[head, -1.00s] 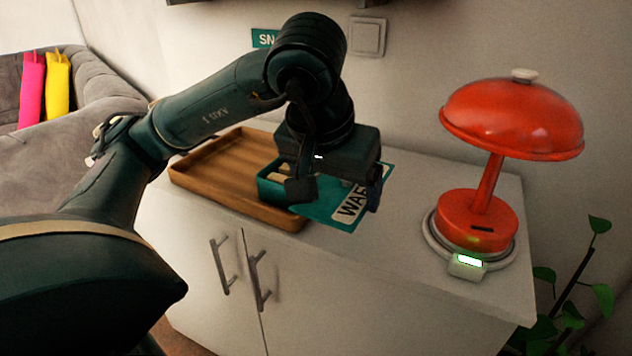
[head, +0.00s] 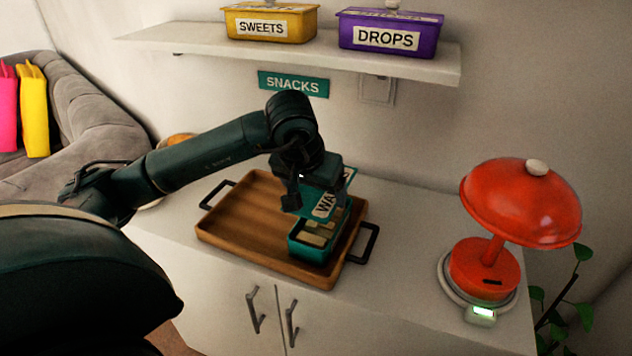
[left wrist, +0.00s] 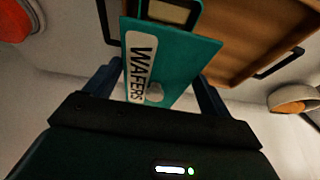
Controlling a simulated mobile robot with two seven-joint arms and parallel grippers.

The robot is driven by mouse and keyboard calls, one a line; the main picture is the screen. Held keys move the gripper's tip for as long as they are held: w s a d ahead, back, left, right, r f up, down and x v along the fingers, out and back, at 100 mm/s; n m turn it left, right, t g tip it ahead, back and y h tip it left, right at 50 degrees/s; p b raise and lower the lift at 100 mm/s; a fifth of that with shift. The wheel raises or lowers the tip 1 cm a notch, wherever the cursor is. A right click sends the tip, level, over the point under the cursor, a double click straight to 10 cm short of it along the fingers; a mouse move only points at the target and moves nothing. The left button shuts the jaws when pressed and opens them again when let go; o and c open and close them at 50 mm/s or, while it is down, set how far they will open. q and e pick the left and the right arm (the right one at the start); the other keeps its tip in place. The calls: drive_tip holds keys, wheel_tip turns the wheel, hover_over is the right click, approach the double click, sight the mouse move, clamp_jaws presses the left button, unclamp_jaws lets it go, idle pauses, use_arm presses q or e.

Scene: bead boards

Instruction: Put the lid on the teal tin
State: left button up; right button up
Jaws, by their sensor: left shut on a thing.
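The teal tin (head: 308,252) stands open in the right part of the wooden tray, with pale wafers inside. My left gripper (head: 315,200) is shut on the teal lid (head: 343,186), which bears a white "WAFERS" label. The lid is tilted and appears to be above the back part of the tin, not seated on it. In the left wrist view the lid (left wrist: 185,62) shows between the fingers (left wrist: 155,95), with a pale knob near its lower edge. Part of the tin's rim (left wrist: 143,8) shows beyond the lid. My right gripper is out of view.
The wooden tray (head: 235,222) with black handles rests on the white cabinet. Above, a shelf (head: 200,38) holds a yellow "SWEETS" tin (head: 290,25) and a purple "DROPS" tin (head: 420,38).

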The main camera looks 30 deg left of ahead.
use_arm(q)
drive_tip(key=shift+d+f+b, duration=0.1)
drive_tip(key=shift+f+b, duration=0.35)
drive_tip(key=shift+f, duration=0.25)
wheel_tip(320, 180, down, 5)
drive_tip(key=b, duration=0.3)
drive_tip(key=shift+r, duration=0.2)
drive_tip(key=shift+f+b, duration=0.2)
drive_tip(key=shift+b, duration=0.2)
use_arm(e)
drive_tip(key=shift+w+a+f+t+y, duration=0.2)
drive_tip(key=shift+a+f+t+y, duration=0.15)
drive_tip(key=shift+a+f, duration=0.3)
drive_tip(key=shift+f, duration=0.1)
use_arm(q)
drive_tip(key=shift+b, duration=0.4)
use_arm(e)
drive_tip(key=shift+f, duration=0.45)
use_arm(q)
drive_tip(key=shift+f+b, duration=0.4)
drive_tip(key=shift+b, duration=0.15)
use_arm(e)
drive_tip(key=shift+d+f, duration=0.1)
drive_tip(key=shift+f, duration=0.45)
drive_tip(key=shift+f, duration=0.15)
